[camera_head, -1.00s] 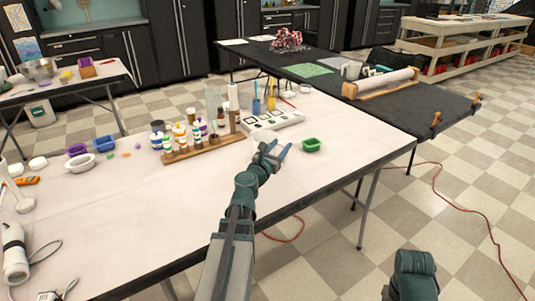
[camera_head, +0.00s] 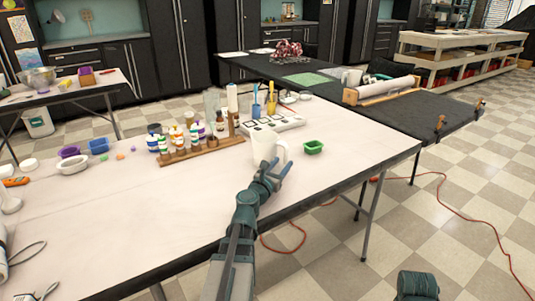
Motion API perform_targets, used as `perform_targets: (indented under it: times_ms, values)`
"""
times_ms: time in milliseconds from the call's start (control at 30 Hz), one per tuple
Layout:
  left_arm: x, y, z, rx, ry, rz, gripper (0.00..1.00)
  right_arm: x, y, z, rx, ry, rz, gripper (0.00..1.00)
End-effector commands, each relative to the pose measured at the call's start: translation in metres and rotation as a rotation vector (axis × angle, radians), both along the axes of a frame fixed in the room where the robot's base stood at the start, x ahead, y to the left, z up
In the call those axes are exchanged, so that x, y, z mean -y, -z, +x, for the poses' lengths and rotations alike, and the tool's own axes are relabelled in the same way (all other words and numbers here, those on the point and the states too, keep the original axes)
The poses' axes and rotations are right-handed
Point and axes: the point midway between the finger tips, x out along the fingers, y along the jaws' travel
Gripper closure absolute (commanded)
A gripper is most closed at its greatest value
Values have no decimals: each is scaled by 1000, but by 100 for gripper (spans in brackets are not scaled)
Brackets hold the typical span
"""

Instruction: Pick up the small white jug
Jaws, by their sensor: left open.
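The small white jug (camera_head: 262,148) stands on the white table, right of the bottle rack and left of the green dish. Its handle faces right. My left gripper (camera_head: 274,171) is open at the jug's near side, overlapping its lower part in the view. The jug's base is partly hidden, and I cannot tell whether the fingers touch it. My right gripper is out of view; only a teal part of my right arm shows at the bottom right.
A wooden rack (camera_head: 205,152) of several paint bottles stands left of the jug. A white palette tray (camera_head: 275,124) lies behind it. A small green dish (camera_head: 313,147) sits to the right, near the table's edge.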

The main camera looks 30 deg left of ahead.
Motion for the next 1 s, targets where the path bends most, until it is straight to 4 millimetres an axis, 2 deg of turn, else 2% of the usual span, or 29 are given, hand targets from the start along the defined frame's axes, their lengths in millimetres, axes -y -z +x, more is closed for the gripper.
perform_targets:
  times_ms: [367,467,667,933,1000]
  values:
    - [-9,0,63,0,1,0,51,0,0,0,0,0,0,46]
    - [-9,0,68,0,0,0,51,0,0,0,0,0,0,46]
    - [-9,0,67,0,0,0,51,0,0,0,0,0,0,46]
    - [-9,0,67,0,0,0,99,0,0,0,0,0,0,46]
    - [-9,0,67,0,0,0,100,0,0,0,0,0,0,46]
